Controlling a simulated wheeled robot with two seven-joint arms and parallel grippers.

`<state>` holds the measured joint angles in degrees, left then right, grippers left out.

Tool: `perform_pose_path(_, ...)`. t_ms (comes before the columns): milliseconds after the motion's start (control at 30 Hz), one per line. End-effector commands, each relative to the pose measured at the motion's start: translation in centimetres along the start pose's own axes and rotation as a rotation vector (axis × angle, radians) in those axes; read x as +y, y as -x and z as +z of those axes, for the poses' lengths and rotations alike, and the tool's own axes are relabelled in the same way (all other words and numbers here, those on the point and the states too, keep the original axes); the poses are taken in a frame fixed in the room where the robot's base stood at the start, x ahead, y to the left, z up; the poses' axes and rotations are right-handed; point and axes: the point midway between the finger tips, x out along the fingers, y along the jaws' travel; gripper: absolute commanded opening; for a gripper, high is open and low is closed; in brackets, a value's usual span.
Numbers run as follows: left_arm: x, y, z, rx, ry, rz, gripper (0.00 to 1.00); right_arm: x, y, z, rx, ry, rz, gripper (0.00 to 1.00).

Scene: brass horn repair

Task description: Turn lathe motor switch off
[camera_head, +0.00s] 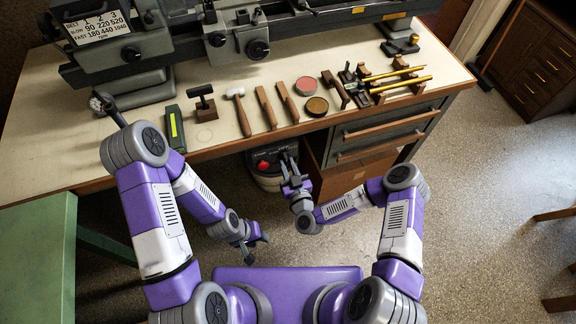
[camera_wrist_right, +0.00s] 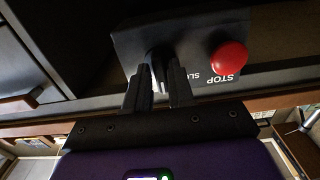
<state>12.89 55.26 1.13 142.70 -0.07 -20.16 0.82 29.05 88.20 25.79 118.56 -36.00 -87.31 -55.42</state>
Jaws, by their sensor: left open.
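The lathe motor switch is a dark box (camera_head: 284,156) under the bench's front edge, with a red button (camera_head: 263,165). In the right wrist view the box (camera_wrist_right: 190,45) fills the upper middle. Its red button (camera_wrist_right: 229,58) stands over the word STOP, right of my fingers. My right gripper (camera_wrist_right: 160,72) is at the box; it also shows in the head view (camera_head: 290,162). A dark knob (camera_wrist_right: 157,57) shows between and beyond its narrowly spaced fingertips. Whether they touch it is unclear, and they partly hide a second label. My left gripper (camera_head: 252,246) is open, low and away from the bench.
The bench (camera_head: 226,149) holds the lathe (camera_head: 215,40) and several hand tools, including a mallet (camera_head: 238,108). A drawer unit (camera_head: 385,130) is right of the switch. A green cabinet (camera_head: 38,255) stands at left. The floor at right is largely clear.

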Motion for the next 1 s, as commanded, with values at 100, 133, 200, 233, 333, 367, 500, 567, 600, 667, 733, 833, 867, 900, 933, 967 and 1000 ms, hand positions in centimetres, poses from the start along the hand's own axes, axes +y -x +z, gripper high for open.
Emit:
perform_pose_path(100, 0.0, 0.0, 0.0, 0.0, 0.0, 0.0, 0.43, 0.0, 0.0, 0.0, 0.0, 0.0, 0.0, 0.4)
perform_pose_path(133, 0.0, 0.0, 0.0, 0.0, 0.0, 0.0, 0.43, 0.0, 0.0, 0.0, 0.001, 0.0, 0.0, 0.4)
perform_pose_path(200, 0.0, 0.0, 0.0, 0.0, 0.0, 0.0, 0.43, 0.0, 0.0, 0.0, 0.001, 0.0, 0.0, 0.4)
perform_pose_path(233, 0.0, 0.0, 0.0, 0.0, 0.0, 0.0, 0.43, 0.0, 0.0, 0.0, 0.001, 0.0, 0.0, 0.4)
perform_pose_path(333, 0.0, 0.0, 0.0, 0.0, 0.0, 0.0, 0.43, 0.0, 0.0, -0.1, 0.001, 0.0, 0.0, 0.4)
perform_pose_path(367, 0.0, 0.0, 0.0, 0.0, 0.0, 0.0, 0.43, 0.0, 0.0, -0.1, 0.001, 0.0, -0.001, 0.4)
perform_pose_path(500, 0.1, 0.3, 0.0, 0.0, 0.0, 0.0, 0.43, -0.1, 1.2, -0.1, -0.001, 0.0, -0.001, 0.4)
perform_pose_path(567, 0.2, 0.6, 0.0, 0.0, 0.0, 0.0, 0.43, -0.1, 2.1, -0.1, -0.001, 0.0, -0.002, 0.4)
perform_pose_path(600, 0.3, 0.7, 0.0, 0.0, 0.0, 0.0, 0.43, -0.1, 2.8, -0.2, -0.002, -0.001, -0.003, 0.4)
perform_pose_path(667, 0.3, 0.9, 0.0, 0.0, 0.0, 0.0, 0.43, -0.1, 3.9, -0.1, -0.002, 0.0, -0.002, 0.4)
perform_pose_path(733, 0.4, 1.1, 0.1, 0.0, 0.0, 0.0, 0.43, 0.0, 5.1, -0.1, -0.003, 0.0, -0.001, 0.4)
perform_pose_path(833, 0.5, 1.3, 0.1, 0.0, 0.0, 0.0, 0.43, 0.0, 6.4, -0.1, -0.002, 0.0, -0.001, 0.4)
perform_pose_path(867, 0.5, 1.3, 0.1, 0.0, 0.0, 0.0, 0.43, 0.0, 6.7, -0.1, -0.001, -0.001, 0.0, 0.4)
perform_pose_path(900, 0.5, 1.4, 0.1, 0.0, 0.0, 0.0, 0.43, -0.1, 7.1, -0.1, -0.001, -0.001, -0.001, 0.4)
perform_pose_path(933, 0.5, 1.4, 0.1, 0.0, 0.0, 0.0, 0.43, -0.1, 7.3, -0.1, 0.0, -0.001, -0.001, 0.4)
perform_pose_path(967, 0.5, 1.4, 0.1, 0.0, 0.0, 0.0, 0.43, 0.0, 7.4, -0.1, 0.0, -0.001, -0.001, 0.4)
perform_pose_path(1000, 0.5, 1.4, 0.1, 0.0, 0.0, 0.0, 0.43, 0.0, 7.5, -0.1, 0.0, 0.0, -0.001, 0.4)
